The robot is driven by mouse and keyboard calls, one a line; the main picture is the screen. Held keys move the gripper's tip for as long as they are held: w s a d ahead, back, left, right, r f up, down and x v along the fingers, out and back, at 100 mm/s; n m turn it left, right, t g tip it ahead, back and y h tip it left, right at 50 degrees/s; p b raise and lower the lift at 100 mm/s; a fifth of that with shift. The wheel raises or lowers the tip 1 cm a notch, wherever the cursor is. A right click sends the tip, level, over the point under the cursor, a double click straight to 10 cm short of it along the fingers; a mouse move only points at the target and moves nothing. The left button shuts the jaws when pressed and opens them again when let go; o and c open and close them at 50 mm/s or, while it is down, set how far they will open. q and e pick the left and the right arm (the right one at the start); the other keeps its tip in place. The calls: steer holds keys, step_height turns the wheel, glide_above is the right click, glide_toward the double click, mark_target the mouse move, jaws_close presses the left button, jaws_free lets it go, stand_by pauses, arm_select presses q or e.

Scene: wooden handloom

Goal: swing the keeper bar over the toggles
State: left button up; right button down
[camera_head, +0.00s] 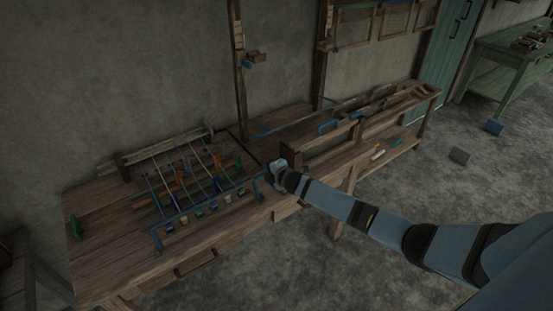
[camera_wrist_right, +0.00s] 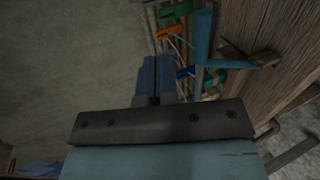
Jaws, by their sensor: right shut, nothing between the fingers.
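The blue keeper bar (camera_head: 210,204) lies along the front of the loom frame on the bench, with a bent end at its left. Small pale blocks (camera_head: 198,211), which look like the toggles, sit in a row along the bar. My right gripper (camera_head: 268,174) is at the bar's right end, its fingers small and partly hidden by the wrist. In the right wrist view its blue fingers (camera_wrist_right: 156,72) are together and empty. A blue bar piece (camera_wrist_right: 203,38) stands to the right of them there, apart in the picture. I cannot tell whether they touch. My left gripper is out of view.
Cords and coloured pieces (camera_head: 188,178) fill the loom behind the bar. A green piece (camera_head: 75,228) lies at the bench's left end. The wooden bench (camera_head: 120,260) has bare boards at front left. A wooden rack (camera_head: 318,150) stands right of my gripper.

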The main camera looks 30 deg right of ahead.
steer(key=s+r, duration=0.5)
steer(key=r, duration=0.2)
steer(key=shift+d+r, duration=0.2)
